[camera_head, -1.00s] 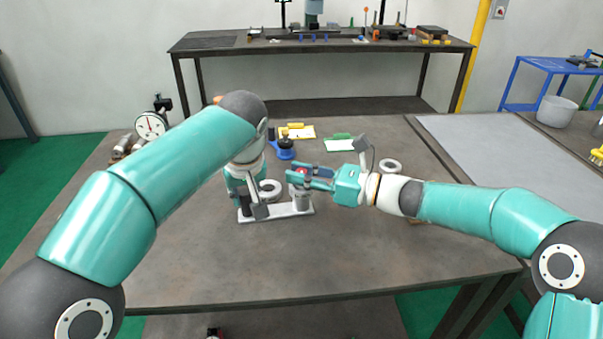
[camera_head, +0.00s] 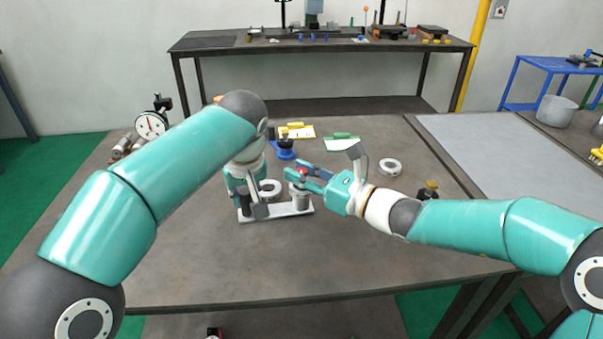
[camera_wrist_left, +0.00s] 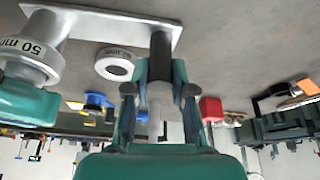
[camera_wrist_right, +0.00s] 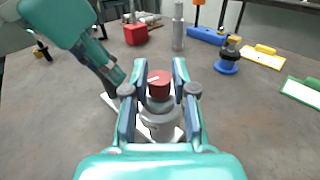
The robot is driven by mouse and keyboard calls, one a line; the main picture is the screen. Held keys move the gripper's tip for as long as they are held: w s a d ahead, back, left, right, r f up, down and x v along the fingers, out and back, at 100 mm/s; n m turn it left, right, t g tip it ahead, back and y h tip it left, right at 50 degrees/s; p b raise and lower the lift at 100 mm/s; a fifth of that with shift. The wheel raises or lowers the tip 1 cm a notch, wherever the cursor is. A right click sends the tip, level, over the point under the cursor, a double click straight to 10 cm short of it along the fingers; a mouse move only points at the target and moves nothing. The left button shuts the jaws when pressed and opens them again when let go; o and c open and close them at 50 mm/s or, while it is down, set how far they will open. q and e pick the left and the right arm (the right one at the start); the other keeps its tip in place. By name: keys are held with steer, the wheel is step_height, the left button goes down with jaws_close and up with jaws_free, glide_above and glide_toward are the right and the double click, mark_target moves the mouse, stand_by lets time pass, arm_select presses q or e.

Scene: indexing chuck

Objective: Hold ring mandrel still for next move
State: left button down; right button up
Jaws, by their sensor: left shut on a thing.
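The ring mandrel is a pale bar (camera_head: 277,213) on the table, with a dark upright handle at its left end and a thick grey post (camera_head: 300,200) at its right end. My left gripper (camera_wrist_left: 160,90) is shut on the dark handle (camera_wrist_left: 160,58). In the left wrist view the post carries a collar (camera_wrist_left: 28,52) marked 50 mm. My right gripper (camera_wrist_right: 159,78) is over the post, its open fingers on either side of a red cap (camera_wrist_right: 159,84) on top. Any finger contact with the cap is unclear.
A loose pale ring (camera_head: 270,189) lies behind the bar and another (camera_head: 390,167) lies to the right. A blue-based dark item (camera_head: 285,150), cards with yellow and green clips, and a dial gauge (camera_head: 150,124) stand farther back. The front of the table is clear.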

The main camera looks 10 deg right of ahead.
steer(key=o, duration=0.3)
steer(key=v, duration=1.2)
steer(key=shift+f, duration=0.1)
arm_select(q)
steer(key=c, duration=0.9)
jaws_free()
